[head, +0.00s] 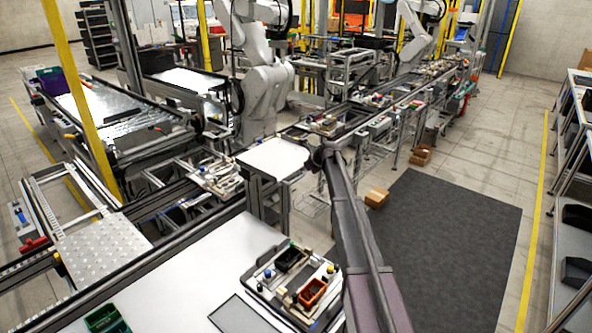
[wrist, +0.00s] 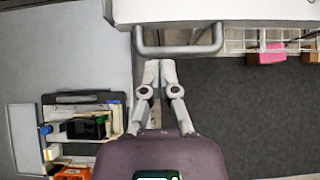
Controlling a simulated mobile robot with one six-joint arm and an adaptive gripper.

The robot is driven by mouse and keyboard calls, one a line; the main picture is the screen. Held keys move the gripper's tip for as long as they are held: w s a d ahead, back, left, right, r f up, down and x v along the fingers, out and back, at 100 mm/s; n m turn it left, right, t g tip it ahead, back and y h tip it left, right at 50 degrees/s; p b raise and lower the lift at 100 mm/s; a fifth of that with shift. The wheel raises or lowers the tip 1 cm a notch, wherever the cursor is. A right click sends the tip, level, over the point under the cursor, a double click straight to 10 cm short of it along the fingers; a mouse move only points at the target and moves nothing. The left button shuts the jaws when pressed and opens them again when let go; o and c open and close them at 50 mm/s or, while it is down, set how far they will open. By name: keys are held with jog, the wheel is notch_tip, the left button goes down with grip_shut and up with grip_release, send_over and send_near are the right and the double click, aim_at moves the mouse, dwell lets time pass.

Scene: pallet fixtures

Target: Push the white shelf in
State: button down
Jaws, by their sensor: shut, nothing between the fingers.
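The white shelf (head: 274,158) is a flat white board on a metal frame, in the middle of the head view. In the wrist view its white front edge (wrist: 220,10) runs across the top, with a grey bar handle (wrist: 180,51) below it. My gripper (wrist: 160,66) is shut and empty, its fingertips just short of the handle bar in the picture; I cannot tell whether they touch it. In the head view my gripper (head: 322,156) is dark and small at the shelf's right corner, and its fingers are hard to make out.
A white worktop (head: 190,270) carries a pallet fixture with a black bin (head: 288,258) and an orange bin (head: 312,292), left of my arm. A cardboard box (head: 376,197) lies on the floor to the right. The dark mat (head: 450,240) is clear.

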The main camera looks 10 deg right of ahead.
jog(key=shift+p+v, duration=0.35)
jog(key=shift+v, duration=0.55)
jog(key=shift+f, duration=0.1)
jog(key=s+a+f+n+g+h+b, duration=0.1)
jog(key=s+f+n, duration=0.3)
jog(key=s+n, duration=0.5)
jog(key=s+a+f+n+g+h+b, duration=0.1)
jog(key=s+f+n+g+h+b, duration=0.2)
jog(key=s+n, duration=0.6)
jog(key=s+a+f+n+g+h+b, duration=0.1)
jog(key=s+f+n+b, duration=0.3)
jog(key=s, duration=2.7)
notch_tip(320, 180, down, 3)
jog(key=n+g+h, duration=0.1)
jog(key=n, duration=0.4)
jog(key=shift+a+n+g, duration=0.25)
jog(key=shift+n+g, duration=0.15)
jog(key=shift+r, duration=0.1)
